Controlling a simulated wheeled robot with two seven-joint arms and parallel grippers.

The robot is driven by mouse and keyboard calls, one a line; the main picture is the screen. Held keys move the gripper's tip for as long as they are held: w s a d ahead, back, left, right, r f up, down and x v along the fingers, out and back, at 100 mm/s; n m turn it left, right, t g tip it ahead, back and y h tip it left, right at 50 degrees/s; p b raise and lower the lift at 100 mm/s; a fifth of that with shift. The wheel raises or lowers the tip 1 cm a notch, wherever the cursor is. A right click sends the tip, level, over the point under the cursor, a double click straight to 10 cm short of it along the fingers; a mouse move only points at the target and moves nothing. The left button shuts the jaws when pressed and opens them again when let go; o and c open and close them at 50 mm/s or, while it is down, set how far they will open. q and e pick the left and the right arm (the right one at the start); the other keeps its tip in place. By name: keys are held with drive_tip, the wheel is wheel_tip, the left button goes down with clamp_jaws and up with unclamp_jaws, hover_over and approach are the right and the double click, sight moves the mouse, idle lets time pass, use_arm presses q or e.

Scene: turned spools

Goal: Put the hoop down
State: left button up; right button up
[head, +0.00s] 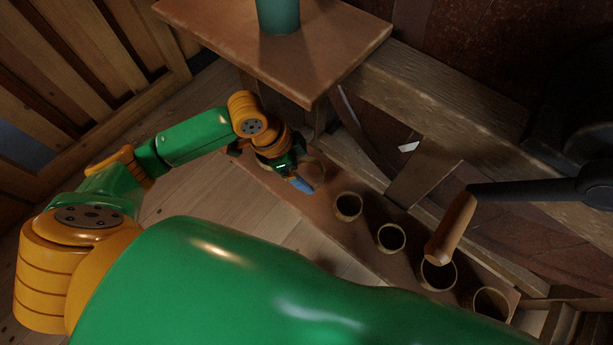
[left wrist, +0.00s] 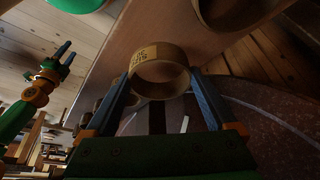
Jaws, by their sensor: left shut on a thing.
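The hoop (left wrist: 158,75) is a short tan ring with a marked band. It sits between the two blue-grey fingers of my left gripper (left wrist: 163,90), which is shut on it. In the head view my left gripper (head: 302,184) is at the far left end of a low plank, and the hoop (head: 315,173) shows only partly beside its finger. I cannot tell whether the hoop touches the plank. A green and orange arm at the left of the left wrist view ends in a small dark gripper (left wrist: 66,53), seemingly my right one; its jaws are too small to judge.
Several similar rings, the nearest (head: 348,206), stand in a row along the low plank (head: 300,212). A higher wooden board (head: 330,45) bears a teal cylinder (head: 278,15). A wooden handle (head: 452,228) hangs over the row at right. Open floor (head: 215,195) lies left of the plank.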

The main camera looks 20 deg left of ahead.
sight(311, 181)
use_arm(q)
drive_tip(key=f, duration=0.4)
drive_tip(key=shift+w, duration=0.4)
drive_tip(key=shift+f, duration=0.2)
drive_tip(key=o, duration=1)
drive_tip(key=p+v, duration=0.2)
drive_tip(key=v, duration=1)
drive_tip(key=shift+s+r, duration=0.1)
drive_tip(key=shift+r, duration=0.05)
